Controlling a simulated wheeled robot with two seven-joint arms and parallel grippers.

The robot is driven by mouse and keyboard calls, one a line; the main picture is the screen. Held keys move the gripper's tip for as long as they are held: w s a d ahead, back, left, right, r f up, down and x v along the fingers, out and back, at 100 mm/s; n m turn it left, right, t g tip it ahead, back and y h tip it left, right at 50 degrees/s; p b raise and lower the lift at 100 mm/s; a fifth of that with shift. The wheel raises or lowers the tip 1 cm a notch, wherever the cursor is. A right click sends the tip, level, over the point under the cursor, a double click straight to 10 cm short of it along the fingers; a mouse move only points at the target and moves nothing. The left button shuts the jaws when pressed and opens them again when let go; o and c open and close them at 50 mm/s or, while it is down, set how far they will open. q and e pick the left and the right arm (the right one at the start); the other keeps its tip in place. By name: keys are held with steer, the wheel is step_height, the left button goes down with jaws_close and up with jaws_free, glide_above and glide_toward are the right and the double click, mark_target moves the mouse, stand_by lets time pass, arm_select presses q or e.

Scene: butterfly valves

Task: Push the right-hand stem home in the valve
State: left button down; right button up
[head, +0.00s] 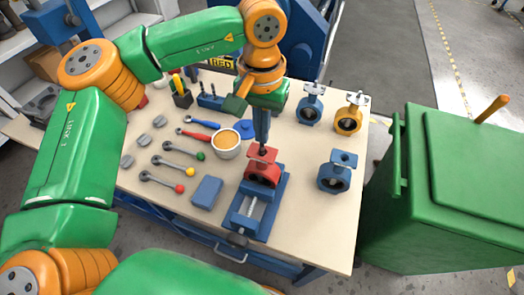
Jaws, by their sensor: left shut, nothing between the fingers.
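A red valve (262,168) is held in a blue vise (246,222) near the front of the workbench. My left gripper (262,141) comes down from above, shut and with nothing between its fingers. Its tips are right over the top of the red valve, where a short dark stem end (262,150) seems to show. Whether the tips touch it, and how deep the stem sits, I cannot tell. My right gripper is not in view.
Blue valves (309,110) (334,177) and an orange valve (349,118) stand right of the vise. A tan-filled bowl (227,144), a blue block (207,192) and several knobbed levers (170,162) lie left. A green bin (445,190) stands beside the bench (310,228).

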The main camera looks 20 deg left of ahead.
arm_select(q)
steer(key=shift+f+b, duration=0.4)
steer(key=shift+f, duration=0.25)
steer(key=shift+r, duration=0.15)
stand_by(0.5)
steer(key=shift+w+r+p, duration=0.1)
steer(key=shift+r+p, duration=0.25)
steer(key=shift+p, duration=0.1)
step_height(320, 180, up, 7)
steer(key=p, duration=0.6)
